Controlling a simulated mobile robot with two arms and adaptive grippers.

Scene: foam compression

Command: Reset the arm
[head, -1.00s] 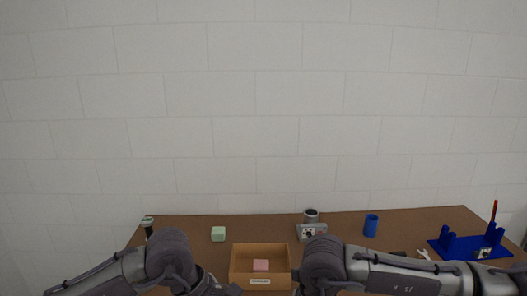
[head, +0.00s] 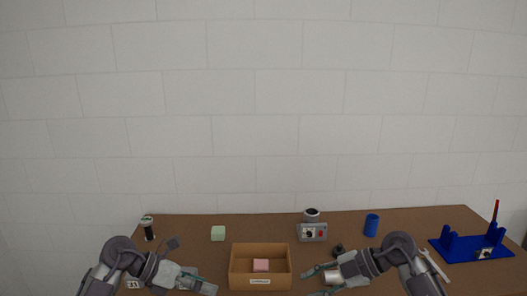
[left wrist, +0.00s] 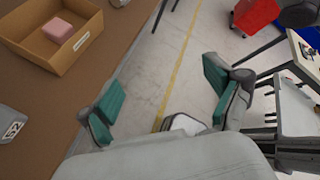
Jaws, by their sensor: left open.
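My left gripper (head: 198,283) is at the table's front edge, left of the cardboard box (head: 283,281). In the left wrist view its two teal-padded fingers stand wide apart with nothing between them, over the floor beside the table edge (left wrist: 163,100). My right gripper (head: 316,283) is low at the front, just right of the box. Its fingers look spread apart, with nothing clearly held. A pink foam block (head: 261,265) lies inside the box; it also shows in the left wrist view (left wrist: 57,30).
On the brown table (head: 190,225) are a pale green block (head: 218,233), a grey device with a dial (head: 313,232), a blue cup (head: 371,225), a dark cylinder (head: 148,228) and a blue rack (head: 470,248). A wrench lies near the rack.

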